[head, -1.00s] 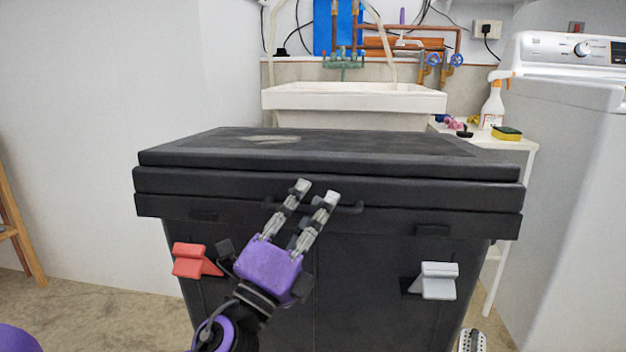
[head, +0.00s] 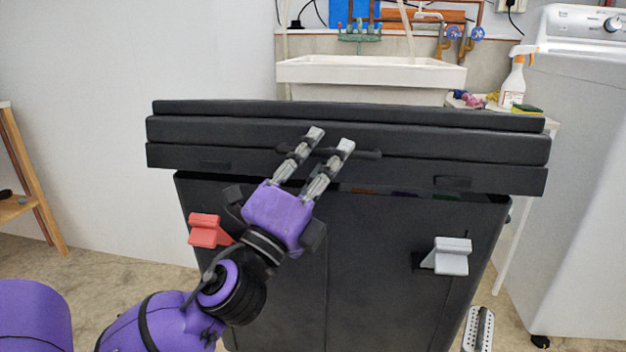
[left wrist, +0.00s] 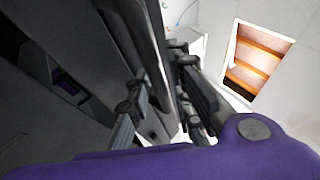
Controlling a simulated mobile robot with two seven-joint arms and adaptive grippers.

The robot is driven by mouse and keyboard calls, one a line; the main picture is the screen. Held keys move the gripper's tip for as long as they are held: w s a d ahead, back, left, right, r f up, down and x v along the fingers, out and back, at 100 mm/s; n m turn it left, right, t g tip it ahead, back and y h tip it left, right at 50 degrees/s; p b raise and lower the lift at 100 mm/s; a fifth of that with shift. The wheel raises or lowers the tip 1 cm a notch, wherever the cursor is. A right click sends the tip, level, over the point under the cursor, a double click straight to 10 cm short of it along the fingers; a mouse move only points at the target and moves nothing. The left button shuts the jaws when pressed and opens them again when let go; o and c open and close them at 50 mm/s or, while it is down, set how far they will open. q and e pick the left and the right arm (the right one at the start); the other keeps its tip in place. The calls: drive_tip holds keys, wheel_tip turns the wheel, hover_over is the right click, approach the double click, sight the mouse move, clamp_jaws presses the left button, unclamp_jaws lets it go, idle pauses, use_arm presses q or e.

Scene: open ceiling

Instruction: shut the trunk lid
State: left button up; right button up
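The black trunk (head: 400,260) stands in the middle of the head view, with a red latch (head: 207,231) at the left and a grey latch (head: 450,257) at the right. Its thick black lid (head: 450,145) is slightly raised at the front. A dark gap with small coloured bits shows beneath it. My left gripper (head: 329,140) is at the lid's front handle (head: 365,154), fingers apart. In the left wrist view the fingers (left wrist: 165,100) lie either side of a dark lid part; whether they press on it is unclear. My right gripper is out of view.
A white sink (head: 370,76) stands behind the trunk. A washing machine (head: 570,180) and a table with a spray bottle (head: 513,85) are at the right. A wooden stand (head: 35,190) is at the left. Bare floor shows at left.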

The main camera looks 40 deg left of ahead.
use_arm(q)
drive_tip(key=s+a+f, duration=0.1)
drive_tip(key=s+f, duration=0.3)
drive_tip(key=f, duration=0.2)
drive_tip(key=shift+f, duration=0.4)
idle(0.3)
drive_tip(key=shift+a, duration=0.1)
